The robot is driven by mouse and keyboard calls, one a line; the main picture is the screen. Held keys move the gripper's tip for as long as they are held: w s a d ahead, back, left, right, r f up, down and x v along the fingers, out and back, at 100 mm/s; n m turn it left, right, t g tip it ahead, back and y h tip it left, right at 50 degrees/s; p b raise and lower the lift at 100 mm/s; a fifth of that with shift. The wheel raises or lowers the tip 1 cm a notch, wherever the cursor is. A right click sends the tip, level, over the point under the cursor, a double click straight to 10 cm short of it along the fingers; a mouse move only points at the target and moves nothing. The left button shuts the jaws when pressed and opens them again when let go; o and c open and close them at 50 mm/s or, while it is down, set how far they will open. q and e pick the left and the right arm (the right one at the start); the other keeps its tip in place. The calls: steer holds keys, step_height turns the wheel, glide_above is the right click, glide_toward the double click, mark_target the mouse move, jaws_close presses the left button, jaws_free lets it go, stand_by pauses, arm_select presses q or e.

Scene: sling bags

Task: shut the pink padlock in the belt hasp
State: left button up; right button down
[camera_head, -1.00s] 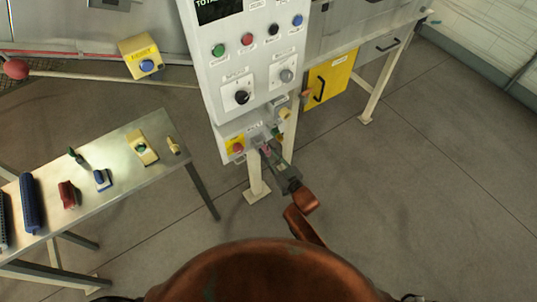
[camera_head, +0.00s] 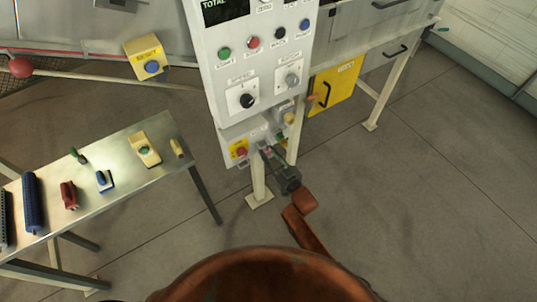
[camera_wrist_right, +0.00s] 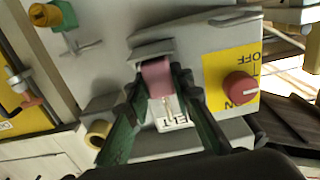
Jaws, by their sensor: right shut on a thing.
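The pink padlock (camera_wrist_right: 157,78) is between the green fingertips of my right gripper (camera_wrist_right: 160,92) in the right wrist view. My right gripper is shut on it, just in front of the grey panel. A grey metal bracket, seemingly the belt hasp (camera_wrist_right: 163,47), is directly above the padlock, beside a white tag (camera_wrist_right: 172,118) whose lettering seems to read BELT. The shackle is hidden, so I cannot tell whether it passes through the hasp or is shut. In the head view my right gripper (camera_head: 268,154) reaches the panel's lower part. My left gripper is not in view.
A red knob (camera_wrist_right: 239,87) on a yellow ON/OFF plate is close to the right finger. A yellow-brown knob with a green part (camera_wrist_right: 62,20) is at upper left.

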steer(key=shift+w+a, duration=0.15)
stand_by(0.3)
steer(key=shift+f, duration=0.1)
steer(key=c, duration=1.6)
jaws_free()
steer(key=o, duration=0.6)
steer(key=shift+o, duration=0.2)
